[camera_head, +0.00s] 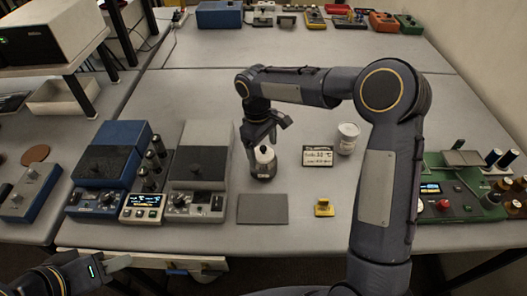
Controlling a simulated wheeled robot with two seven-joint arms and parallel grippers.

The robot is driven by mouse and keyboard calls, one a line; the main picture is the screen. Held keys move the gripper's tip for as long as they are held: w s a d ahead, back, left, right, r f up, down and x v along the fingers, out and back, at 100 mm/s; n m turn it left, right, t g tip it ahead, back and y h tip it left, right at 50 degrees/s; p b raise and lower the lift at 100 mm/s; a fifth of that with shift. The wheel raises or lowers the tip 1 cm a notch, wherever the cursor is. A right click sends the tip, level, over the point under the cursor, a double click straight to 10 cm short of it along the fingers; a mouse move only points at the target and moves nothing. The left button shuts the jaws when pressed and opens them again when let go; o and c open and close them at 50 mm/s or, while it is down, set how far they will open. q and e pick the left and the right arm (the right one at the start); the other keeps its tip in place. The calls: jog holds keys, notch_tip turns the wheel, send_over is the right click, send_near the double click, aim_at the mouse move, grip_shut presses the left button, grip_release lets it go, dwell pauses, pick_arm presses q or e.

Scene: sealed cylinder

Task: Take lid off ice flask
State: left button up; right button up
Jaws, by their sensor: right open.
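A small dark flask with a white upper part (264,163) stands on the table near the middle, left of a small written sign (318,156). My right gripper (262,136) points down just above it, open. The gripper hides part of the flask's top, and I cannot tell whether the fingers touch it. A white canister (348,138) stands to the right of the sign; I cannot tell for certain which vessel is the ice flask. My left gripper (118,264) is low at the bottom left, off the table's front edge and away from both vessels; its jaw opening is unclear.
A dark grey flat pad (262,209) and a small yellow device (324,207) lie in front of the flask. Blue (107,160) and grey (200,160) lab units stand to the left. A green control box (465,190) is at the right. The table behind the flask is mostly clear.

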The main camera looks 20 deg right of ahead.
jog(key=c, duration=1.1)
jog(key=shift+o, duration=0.2)
jog(key=shift+r, duration=0.15)
